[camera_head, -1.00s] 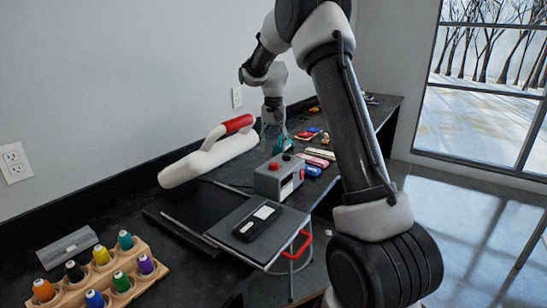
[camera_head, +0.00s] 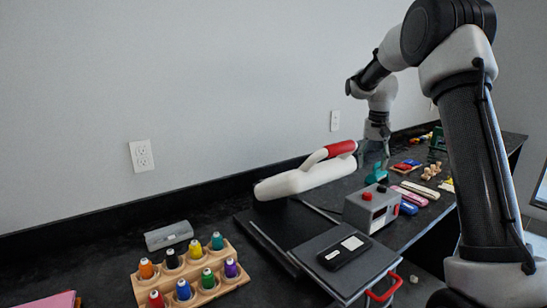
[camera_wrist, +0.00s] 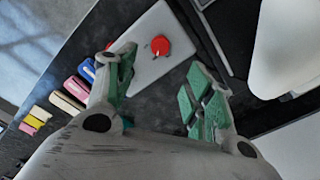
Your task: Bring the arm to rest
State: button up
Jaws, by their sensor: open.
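My gripper (camera_wrist: 165,90) is open, with its two green-padded fingers spread apart in the wrist view and nothing held between them. In the head view my gripper (camera_head: 372,160) hangs down over the dark counter (camera_head: 90,252), beside the white press with the red handle (camera_head: 342,149). The grey box with red knobs (camera_head: 372,207) stands just in front of it. In the wrist view this grey box (camera_wrist: 150,62) with a red knob (camera_wrist: 160,45) lies beyond the fingertips. My arm is bent, raised above the counter's right part.
A wooden rack (camera_head: 205,291) of coloured thread spools and a grey case (camera_head: 169,235) stand at the left. A black device (camera_head: 343,252) lies on the press plate. Pink and blue items (camera_head: 414,197) lie right of the grey box. The counter's middle left is clear.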

jog(key=s+a+r+n+t, duration=0.1)
jog(key=s+r, duration=0.1)
jog(key=s, duration=1.1)
jog(key=s+a+r+n+t, duration=0.1)
jog(key=s+a+r+n, duration=0.1)
jog(key=s, duration=1.1)
jog(key=s+a+r+n+t, duration=0.1)
jog(key=s+r+n+t, duration=0.1)
jog(key=s, duration=1.1)
jog(key=shift+a+r, duration=0.3)
jog(key=shift+r, duration=0.15)
